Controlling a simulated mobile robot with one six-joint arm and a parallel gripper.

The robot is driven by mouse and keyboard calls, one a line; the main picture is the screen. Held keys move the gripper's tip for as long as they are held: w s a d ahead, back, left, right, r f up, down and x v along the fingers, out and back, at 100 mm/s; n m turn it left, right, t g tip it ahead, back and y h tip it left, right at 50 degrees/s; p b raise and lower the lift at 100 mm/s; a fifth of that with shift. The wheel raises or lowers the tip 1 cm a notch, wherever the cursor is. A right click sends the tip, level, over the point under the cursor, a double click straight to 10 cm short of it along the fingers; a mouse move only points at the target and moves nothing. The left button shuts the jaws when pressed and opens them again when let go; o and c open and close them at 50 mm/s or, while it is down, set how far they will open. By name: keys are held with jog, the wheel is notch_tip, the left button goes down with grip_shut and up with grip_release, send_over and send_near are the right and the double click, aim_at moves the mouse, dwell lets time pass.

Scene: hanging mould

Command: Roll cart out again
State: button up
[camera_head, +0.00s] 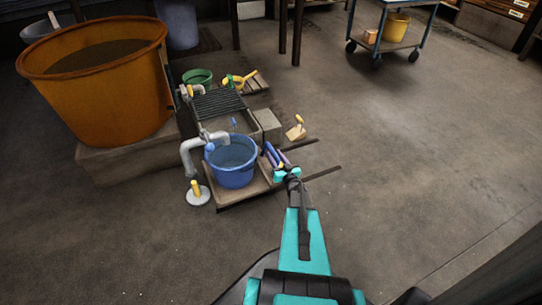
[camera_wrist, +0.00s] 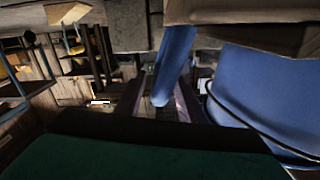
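A low flat wooden cart (camera_head: 228,200) stands on the floor in front of the grated basin and carries a blue bucket (camera_head: 232,176). Dark rails (camera_head: 322,172) run along the floor at its right. My gripper (camera_head: 269,152) reaches down at the cart's right side, close beside the bucket. In the wrist view a blue bar (camera_wrist: 174,60), seemingly a handle, lies between my two dark purplish fingers (camera_wrist: 160,103). Whether the fingers press on it cannot be told. The bucket (camera_wrist: 265,90) fills the right of the wrist view.
A large orange tub (camera_head: 100,85) stands on a block at left. A grey pipe (camera_head: 190,155) bends beside the bucket, near a white round base (camera_head: 198,195). A yellow-handled tool (camera_head: 297,130) lies right of the basin. A blue wheeled trolley (camera_head: 385,40) stands far off. Floor at right is clear.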

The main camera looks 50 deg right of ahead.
aim_at(272, 152)
jog(key=shift+b+x, duration=0.4)
jog(key=shift+x, duration=1.3)
